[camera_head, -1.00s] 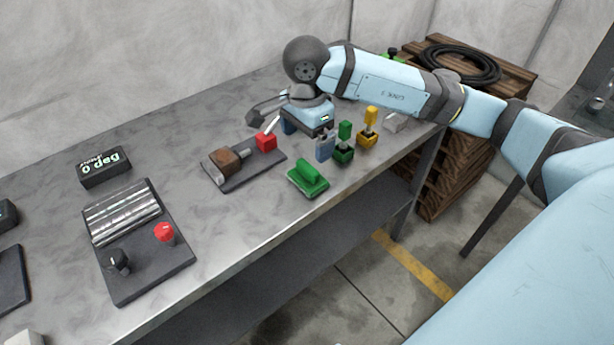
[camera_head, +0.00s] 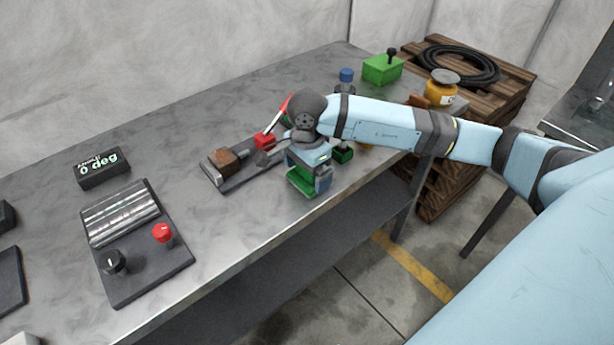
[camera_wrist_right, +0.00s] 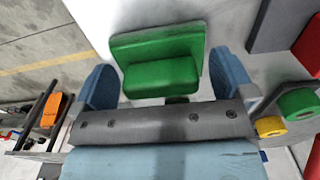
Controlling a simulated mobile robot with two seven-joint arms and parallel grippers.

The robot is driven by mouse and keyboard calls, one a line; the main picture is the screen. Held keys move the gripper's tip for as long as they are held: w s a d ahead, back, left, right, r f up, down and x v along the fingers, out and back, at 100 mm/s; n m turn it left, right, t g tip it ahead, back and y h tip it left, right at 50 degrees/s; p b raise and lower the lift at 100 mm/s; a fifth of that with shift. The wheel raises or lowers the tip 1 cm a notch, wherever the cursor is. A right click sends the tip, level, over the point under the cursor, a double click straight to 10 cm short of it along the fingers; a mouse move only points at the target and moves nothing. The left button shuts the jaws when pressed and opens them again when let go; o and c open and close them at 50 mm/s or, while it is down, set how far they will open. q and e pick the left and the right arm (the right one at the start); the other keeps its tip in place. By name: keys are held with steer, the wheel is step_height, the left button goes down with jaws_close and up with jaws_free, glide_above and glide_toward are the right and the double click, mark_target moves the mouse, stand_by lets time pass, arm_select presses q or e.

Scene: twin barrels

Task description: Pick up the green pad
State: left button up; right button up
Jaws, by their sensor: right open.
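The green pad (camera_head: 299,183) lies near the front edge of the metal table, partly hidden by my right gripper in the head view. My right gripper (camera_head: 308,174) is directly over it and points down. In the right wrist view the green pad (camera_wrist_right: 158,47) shows its flat base and its raised block handle. The open blue fingers of my right gripper (camera_wrist_right: 165,78) stand on either side of the handle, with visible gaps. My left gripper is out of view.
A dark tray (camera_head: 243,178) with a brown block and a red-handled piece lies left of the pad. A green-based stamp (camera_head: 343,154) stands close to the right. Left along the table is a panel (camera_head: 150,275) with knobs. The table between is clear.

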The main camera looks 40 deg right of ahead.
steer(key=c, duration=0.7)
steer(key=shift+o, duration=0.2)
steer(key=shift+r, duration=0.1)
step_height(320, 180, up, 20)
steer(key=p, duration=0.1)
steer(key=o, duration=0.4)
steer(key=c, duration=0.3)
steer(key=shift+a, duration=0.1)
